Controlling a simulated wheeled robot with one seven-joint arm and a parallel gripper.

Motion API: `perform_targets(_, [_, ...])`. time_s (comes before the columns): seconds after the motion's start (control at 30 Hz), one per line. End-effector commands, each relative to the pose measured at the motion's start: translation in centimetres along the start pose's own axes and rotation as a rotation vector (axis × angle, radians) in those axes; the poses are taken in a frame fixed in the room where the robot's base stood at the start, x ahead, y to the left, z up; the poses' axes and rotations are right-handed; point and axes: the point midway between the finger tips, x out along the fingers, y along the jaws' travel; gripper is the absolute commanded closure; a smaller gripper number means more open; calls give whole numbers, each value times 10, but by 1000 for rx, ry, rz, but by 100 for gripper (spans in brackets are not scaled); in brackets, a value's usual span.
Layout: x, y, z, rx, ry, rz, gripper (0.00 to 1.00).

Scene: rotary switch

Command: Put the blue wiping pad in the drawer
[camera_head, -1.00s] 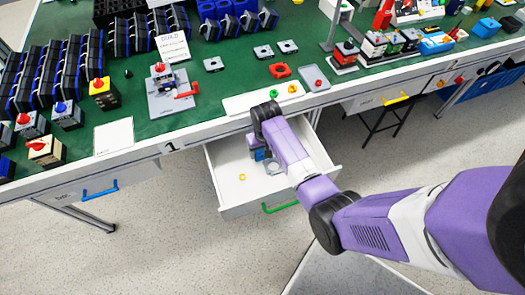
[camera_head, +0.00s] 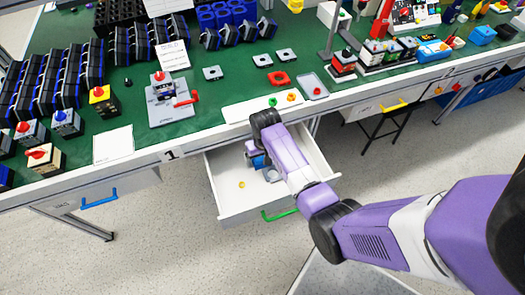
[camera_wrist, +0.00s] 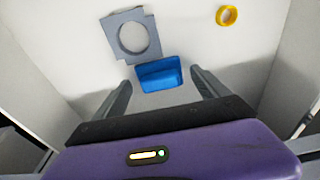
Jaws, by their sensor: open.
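The blue wiping pad (camera_wrist: 159,75) lies inside the open drawer (camera_wrist: 75,40), just beyond and between my fingertips in the wrist view. It also shows as a small blue patch beside my arm in the head view (camera_head: 258,162). My gripper (camera_wrist: 161,82) is open, its two fingers apart on either side of the pad's near part. I cannot tell whether either finger touches the pad. In the head view the drawer (camera_head: 234,204) is pulled out under the green-topped table, with a green handle (camera_head: 280,215). My arm hides part of its inside.
A grey plate with a round hole (camera_wrist: 132,37) and a yellow ring (camera_wrist: 227,15) lie in the drawer. The drawer walls stand close on both sides. The table (camera_head: 215,105) above holds switches, black blocks and a white board (camera_head: 262,106). The drawer's front left is clear.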

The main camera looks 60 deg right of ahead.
Motion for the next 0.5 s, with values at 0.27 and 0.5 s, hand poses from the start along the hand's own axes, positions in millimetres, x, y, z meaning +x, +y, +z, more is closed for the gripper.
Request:
perform_targets(0.27, [-55, 0, -1, -1, 4, 0, 16])
perform_targets(0.5, [-96, 0, -1, -1, 2, 0, 16])
